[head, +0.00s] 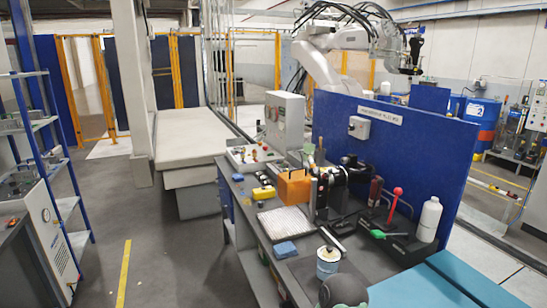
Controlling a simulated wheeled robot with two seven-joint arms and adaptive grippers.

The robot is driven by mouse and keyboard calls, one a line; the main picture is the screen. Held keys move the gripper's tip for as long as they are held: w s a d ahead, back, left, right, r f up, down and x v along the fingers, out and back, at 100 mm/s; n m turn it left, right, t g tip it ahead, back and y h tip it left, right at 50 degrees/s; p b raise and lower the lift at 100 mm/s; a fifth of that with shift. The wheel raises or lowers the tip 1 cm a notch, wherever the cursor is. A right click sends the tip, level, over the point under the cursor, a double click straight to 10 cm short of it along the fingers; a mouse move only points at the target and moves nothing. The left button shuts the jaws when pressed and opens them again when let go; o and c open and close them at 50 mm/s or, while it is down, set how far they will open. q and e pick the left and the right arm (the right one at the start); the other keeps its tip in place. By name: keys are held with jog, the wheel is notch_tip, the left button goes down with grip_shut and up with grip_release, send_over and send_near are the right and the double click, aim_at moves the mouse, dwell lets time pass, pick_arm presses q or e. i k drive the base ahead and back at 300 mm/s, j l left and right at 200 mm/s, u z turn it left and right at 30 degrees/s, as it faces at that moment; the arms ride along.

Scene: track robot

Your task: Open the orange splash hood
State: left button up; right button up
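The orange splash hood (294,187) is a small box-shaped cover on the workbench (262,232), at the middle of the head view. It sits at the left end of a small black machine (345,178), close against it. Its front and top faces show; its hinge and any handle cannot be made out, and I cannot tell whether it is open or shut. Neither of my grippers is in view, and nothing is seen touching the hood.
A blue panel (400,150) stands behind the bench. Near the hood are a yellow block (263,193), a ribbed pale tray (284,222) and a blue cloth (286,249). A red-knobbed lever (395,200) and white bottle (429,220) stand right. Open floor lies left.

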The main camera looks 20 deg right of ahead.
aim_at(295, 190)
jog(key=i+z, duration=0.1)
jog(key=i, duration=0.85)
jog(key=i+j+z, duration=0.1)
jog(key=i, duration=0.8)
jog(key=j, duration=0.1)
